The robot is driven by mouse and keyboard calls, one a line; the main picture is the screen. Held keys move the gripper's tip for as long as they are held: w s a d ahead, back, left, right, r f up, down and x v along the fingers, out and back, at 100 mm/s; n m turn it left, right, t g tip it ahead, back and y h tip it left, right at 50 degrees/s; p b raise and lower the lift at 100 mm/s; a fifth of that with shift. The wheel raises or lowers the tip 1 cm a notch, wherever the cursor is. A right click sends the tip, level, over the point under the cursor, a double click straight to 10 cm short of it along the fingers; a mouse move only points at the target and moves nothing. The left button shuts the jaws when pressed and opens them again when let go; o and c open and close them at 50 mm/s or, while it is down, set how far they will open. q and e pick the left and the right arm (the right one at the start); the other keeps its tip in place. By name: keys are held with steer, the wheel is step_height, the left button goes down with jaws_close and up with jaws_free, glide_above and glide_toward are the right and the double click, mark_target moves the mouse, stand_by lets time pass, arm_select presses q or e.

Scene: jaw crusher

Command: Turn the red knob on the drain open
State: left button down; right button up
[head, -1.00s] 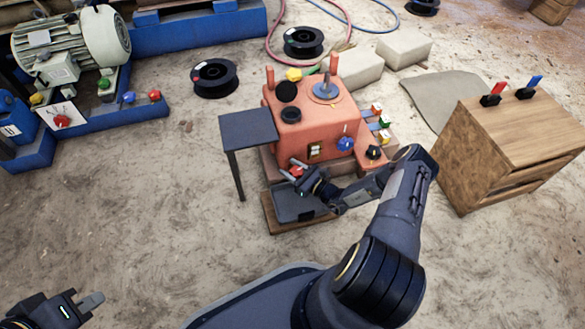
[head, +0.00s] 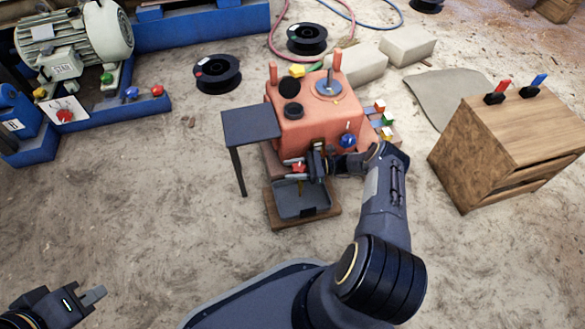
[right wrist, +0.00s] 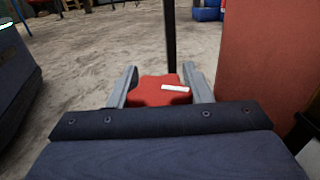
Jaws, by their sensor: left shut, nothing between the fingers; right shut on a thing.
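The red drain knob (head: 299,168) sits low on the front of the orange-red machine (head: 318,118). My right gripper (head: 296,167) reaches it from the right and is shut on it. In the right wrist view the red knob (right wrist: 158,91), with a white bar mark, sits between the two grey fingers (right wrist: 161,86). A small yellowish streak shows just below the knob, above the grey drip tray (head: 301,204); I cannot tell if it is liquid. My left gripper (head: 97,294) is shut and empty at the lower left, far from the machine.
A dark side table (head: 250,125) stands just left of the machine. A blue knob (head: 347,140) is on the machine's front. A wooden cabinet (head: 510,145) with red and blue levers stands at the right. The floor at the left front is clear.

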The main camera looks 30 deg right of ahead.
steer(key=shift+s+n+g+y, duration=0.1)
steer(key=shift+n+g+y, duration=0.2)
steer(key=shift+n+g, duration=0.35)
steer(key=o, duration=0.7)
steer(key=shift+d, duration=0.1)
steer(key=v, duration=0.7)
steer(key=shift+d, duration=0.3)
steer(key=shift+s, duration=0.15)
